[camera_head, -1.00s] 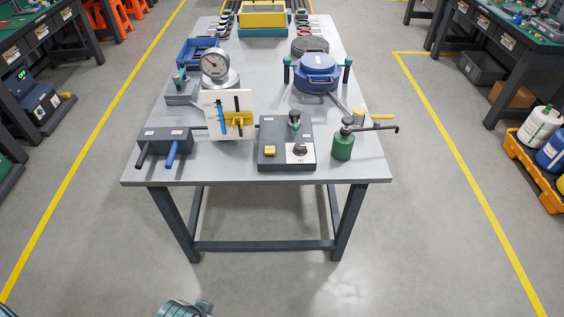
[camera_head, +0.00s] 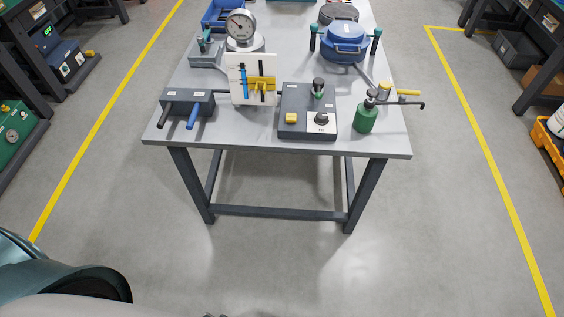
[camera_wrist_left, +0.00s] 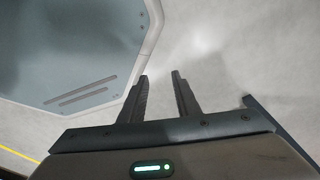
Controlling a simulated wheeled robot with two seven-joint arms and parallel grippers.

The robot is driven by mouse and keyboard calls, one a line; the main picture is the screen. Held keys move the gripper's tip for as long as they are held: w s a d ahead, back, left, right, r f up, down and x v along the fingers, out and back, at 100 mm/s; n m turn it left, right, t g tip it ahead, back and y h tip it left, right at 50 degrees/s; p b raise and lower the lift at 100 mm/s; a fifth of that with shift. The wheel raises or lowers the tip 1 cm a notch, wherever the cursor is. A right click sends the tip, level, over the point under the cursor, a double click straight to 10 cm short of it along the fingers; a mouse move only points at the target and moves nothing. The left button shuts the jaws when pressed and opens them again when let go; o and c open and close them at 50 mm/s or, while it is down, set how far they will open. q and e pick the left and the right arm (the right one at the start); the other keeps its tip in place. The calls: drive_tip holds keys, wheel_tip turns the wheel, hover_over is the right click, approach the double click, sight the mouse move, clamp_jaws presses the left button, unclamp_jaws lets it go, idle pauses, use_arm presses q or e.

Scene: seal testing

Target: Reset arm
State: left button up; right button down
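My left gripper (camera_wrist_left: 160,95) shows in the left wrist view with its two dark fingers apart and nothing between them. It points at bare grey floor, beside a large grey-blue panel (camera_wrist_left: 60,45) at the upper left that may be part of my own base. In the head view neither gripper shows. A rounded teal and grey part of my own body fills the lower left corner there. My right gripper is not in any view.
A grey workbench (camera_head: 375,143) stands ahead. It bears a dial gauge (camera_head: 241,27), a blue round vessel (camera_head: 345,42), a white panel (camera_head: 240,92), a dark control box (camera_head: 308,112) and a green bottle (camera_head: 366,118). The floor in front is clear.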

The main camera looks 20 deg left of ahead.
use_arm(q)
drive_tip(key=s+a+f, duration=0.2)
drive_tip(key=s+f, duration=0.4)
drive_tip(key=s, duration=0.4)
drive_tip(key=shift+s+f+g, duration=0.25)
drive_tip(key=shift+s+g, duration=0.05)
drive_tip(key=shift+g, duration=0.1)
idle(0.4)
